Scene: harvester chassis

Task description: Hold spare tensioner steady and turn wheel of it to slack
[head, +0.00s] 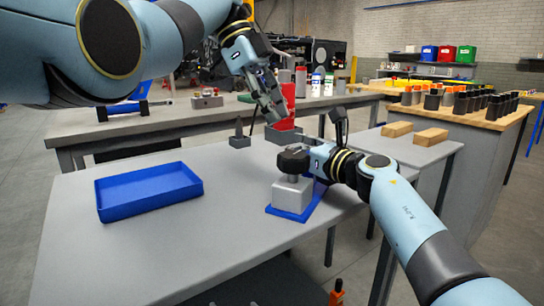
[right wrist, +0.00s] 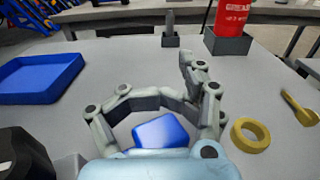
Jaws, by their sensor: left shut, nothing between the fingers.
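The tensioner appears to be the silver block (head: 292,194) with a dark round wheel (head: 293,159) on top, standing on a blue plate (head: 312,207) near the table's right side. My right gripper (head: 313,153) is just right of the wheel; whether it touches is unclear. In the right wrist view its fingers (right wrist: 178,92) bend inward, with a blue patch (right wrist: 160,132) seen between them, probably the plate. A black part (right wrist: 22,155), likely the wheel, shows at lower left, outside the fingers. My left gripper (head: 271,112) is shut and empty, raised above the table's far edge, away from the tensioner.
A blue tray (head: 150,193) lies on the left. A grey block with a post (head: 239,140) and a red cylinder (head: 287,106) in a grey holder stand at the far edge. A yellow ring (right wrist: 250,135) and a yellow tool (right wrist: 298,106) lie right of my right gripper. The table's middle is clear.

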